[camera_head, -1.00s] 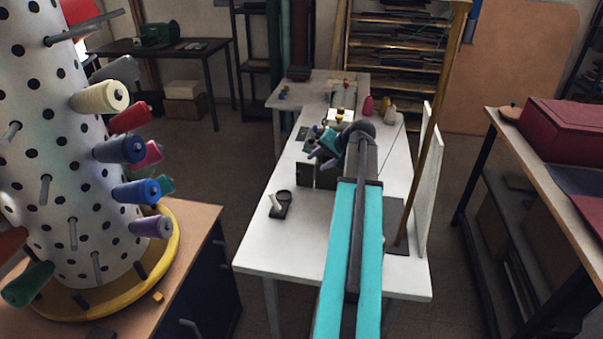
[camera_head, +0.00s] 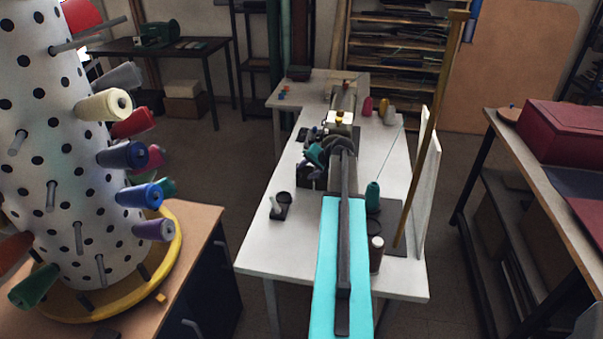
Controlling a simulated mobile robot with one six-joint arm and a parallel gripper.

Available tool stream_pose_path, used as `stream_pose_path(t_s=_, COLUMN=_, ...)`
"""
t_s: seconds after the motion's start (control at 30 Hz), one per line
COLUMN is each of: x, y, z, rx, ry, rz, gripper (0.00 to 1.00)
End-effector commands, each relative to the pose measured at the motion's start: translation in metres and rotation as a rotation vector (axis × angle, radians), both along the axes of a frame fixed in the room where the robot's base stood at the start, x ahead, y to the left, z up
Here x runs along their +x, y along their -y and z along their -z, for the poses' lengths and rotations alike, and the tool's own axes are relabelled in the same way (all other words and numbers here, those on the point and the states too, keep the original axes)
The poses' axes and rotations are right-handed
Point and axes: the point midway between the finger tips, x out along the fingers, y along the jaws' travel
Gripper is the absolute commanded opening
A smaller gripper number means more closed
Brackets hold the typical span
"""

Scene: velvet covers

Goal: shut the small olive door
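My turquoise arm reaches forward over the white table. My gripper (camera_head: 312,158) is at its far end, low over the middle of the table; it is small and dark, and whether its fingers are apart is unclear. A small dark upright panel or box (camera_head: 303,181) stands on the table just below and beside the gripper, partly covered by the gripper and arm. I cannot tell whether it is the olive door, or whether they touch. No clearly olive door shows.
A dark holder (camera_head: 279,212) stands at the table's left edge. A teal spool (camera_head: 373,197) and a dark bottle (camera_head: 376,256) stand right of my arm, near a tall brass-coloured post (camera_head: 425,130) and white board (camera_head: 426,195). A spool-covered cone (camera_head: 65,150) stands left.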

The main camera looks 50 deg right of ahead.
Motion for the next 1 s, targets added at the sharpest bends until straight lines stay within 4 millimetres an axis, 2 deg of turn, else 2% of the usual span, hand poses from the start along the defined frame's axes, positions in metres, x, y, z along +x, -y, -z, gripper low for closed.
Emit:
stream_pose_path(t_s=0.3, x=0.022, y=0.004, z=0.023, rx=0.001, ry=0.0, rz=0.001, gripper=0.37)
stream_pose_path(t_s=0.77, x=0.026, y=0.004, z=0.029, rx=0.0, ry=0.0, rz=0.002, gripper=0.37)
stream_pose_path(t_s=0.9, x=0.026, y=0.004, z=0.029, rx=0.0, ry=0.0, rz=0.002, gripper=0.14)
stream_pose_path(t_s=1.0, x=0.025, y=0.004, z=0.029, rx=0.0, ry=0.0, rz=0.002, gripper=0.0)
